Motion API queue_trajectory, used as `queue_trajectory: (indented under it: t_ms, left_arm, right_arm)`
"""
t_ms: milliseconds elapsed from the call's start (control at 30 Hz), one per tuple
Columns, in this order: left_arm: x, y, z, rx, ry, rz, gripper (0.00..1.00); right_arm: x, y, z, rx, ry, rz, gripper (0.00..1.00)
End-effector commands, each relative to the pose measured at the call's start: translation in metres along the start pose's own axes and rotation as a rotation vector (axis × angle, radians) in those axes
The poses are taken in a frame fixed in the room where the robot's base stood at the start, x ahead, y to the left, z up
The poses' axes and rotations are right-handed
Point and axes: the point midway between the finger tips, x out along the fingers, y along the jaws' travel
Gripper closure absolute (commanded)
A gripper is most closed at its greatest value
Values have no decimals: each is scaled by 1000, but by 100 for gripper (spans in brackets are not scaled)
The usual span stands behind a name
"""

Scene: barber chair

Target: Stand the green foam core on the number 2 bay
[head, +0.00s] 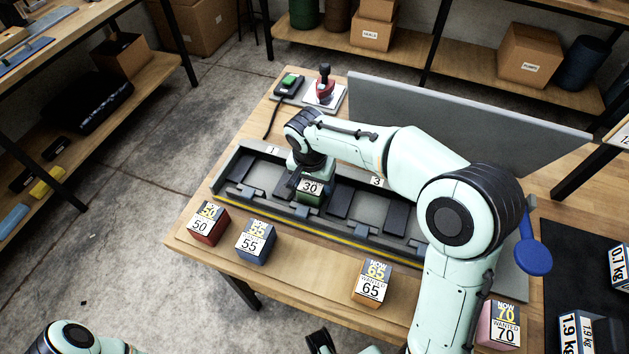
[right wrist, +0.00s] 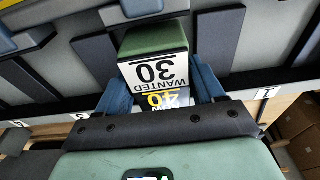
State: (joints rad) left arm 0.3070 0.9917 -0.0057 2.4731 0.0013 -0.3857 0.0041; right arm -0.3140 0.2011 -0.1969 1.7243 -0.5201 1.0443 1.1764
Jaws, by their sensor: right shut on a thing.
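The green foam core (head: 310,198) is a green block labelled 30 on a face turned up to the camera. My right gripper (head: 310,184) is shut on it from above, at the second position of the grey bay rack (head: 225,180). In the right wrist view the green core (right wrist: 152,42) sits between the two blue fingers, with its label upside down. Whether its base touches the rack floor is unclear. The number 2 plate (right wrist: 82,116) shows at left there; my arm hides it in the head view. At the bottom edge, a dark part may be my left gripper (head: 320,342).
Blocks labelled 50 (head: 207,224), 55 (head: 256,242), 65 (head: 371,284) and 70 (head: 499,325) stand in front of the rack. A grey panel (head: 470,122) stands behind it. Dark bay dividers flank the core.

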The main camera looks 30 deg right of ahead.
Motion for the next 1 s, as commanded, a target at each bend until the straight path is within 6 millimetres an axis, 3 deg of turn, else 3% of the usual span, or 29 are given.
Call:
queue_trajectory:
  t_ms: [167, 200, 233, 267, 667, 1000]
  left_arm:
    - [4, -2, 0, -1, -1, -1, 57]
    - [3, -1, 0, -1, -1, 0, 57]
    - [2, -1, 0, -1, -1, 0, 57]
    - [2, -1, 0, -1, -1, 0, 57]
    - [-2, 0, 0, 0, 0, 0, 57]
    - [-11, 4, -1, 1, 4, 1, 57]
  right_arm:
    - [5, 0, 1, 0, 0, 0, 64]
    - [4, 0, 0, 0, 0, 0, 19]
    - [4, 0, 0, 0, 0, 0, 9]
    - [4, 0, 0, 0, 0, 0, 7]
    - [-6, 0, -1, 0, 1, -2, 7]
    - [-76, -1, -1, 0, 3, -6, 7]
